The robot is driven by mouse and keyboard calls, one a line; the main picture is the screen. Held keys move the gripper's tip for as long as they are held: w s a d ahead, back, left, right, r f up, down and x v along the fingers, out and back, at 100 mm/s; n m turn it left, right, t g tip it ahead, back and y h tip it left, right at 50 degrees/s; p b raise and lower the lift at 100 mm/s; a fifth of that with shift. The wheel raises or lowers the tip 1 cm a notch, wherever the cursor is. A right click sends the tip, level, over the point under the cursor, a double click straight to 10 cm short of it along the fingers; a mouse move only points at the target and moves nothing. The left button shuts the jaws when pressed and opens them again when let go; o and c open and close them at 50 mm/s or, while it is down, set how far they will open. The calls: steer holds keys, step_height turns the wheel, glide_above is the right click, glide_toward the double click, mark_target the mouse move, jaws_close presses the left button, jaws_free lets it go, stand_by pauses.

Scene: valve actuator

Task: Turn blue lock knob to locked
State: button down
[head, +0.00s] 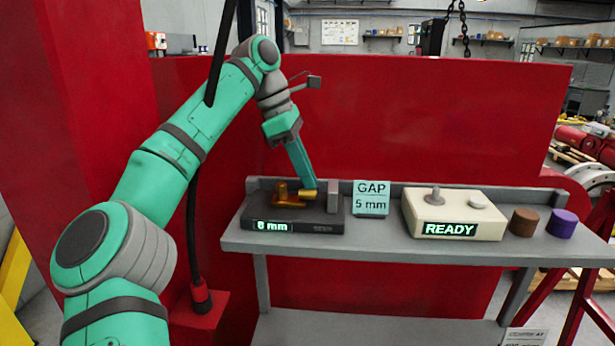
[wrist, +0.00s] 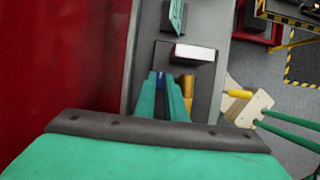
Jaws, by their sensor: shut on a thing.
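In the wrist view the two green fingers (wrist: 162,92) are close together, shut on the small blue lock knob (wrist: 160,79). Only a sliver of the knob shows between the fingers; its mark or lock position cannot be read. In the head view the fingers hide the knob. A brass-yellow post and bar (head: 288,203) sit just left of the fingertips. A grey upright block (head: 333,195) stands just to their right.
A GAP 5 mm card (head: 371,199) stands right of the box. Beyond it are a cream READY unit (head: 475,212), a brown cylinder (head: 524,222) and a purple one (head: 562,223) on the grey bench (head: 385,239). A red wall (head: 430,120) rises behind.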

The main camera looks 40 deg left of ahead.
stand_by(0.3)
steer(key=c, duration=1.8)
jaws_free()
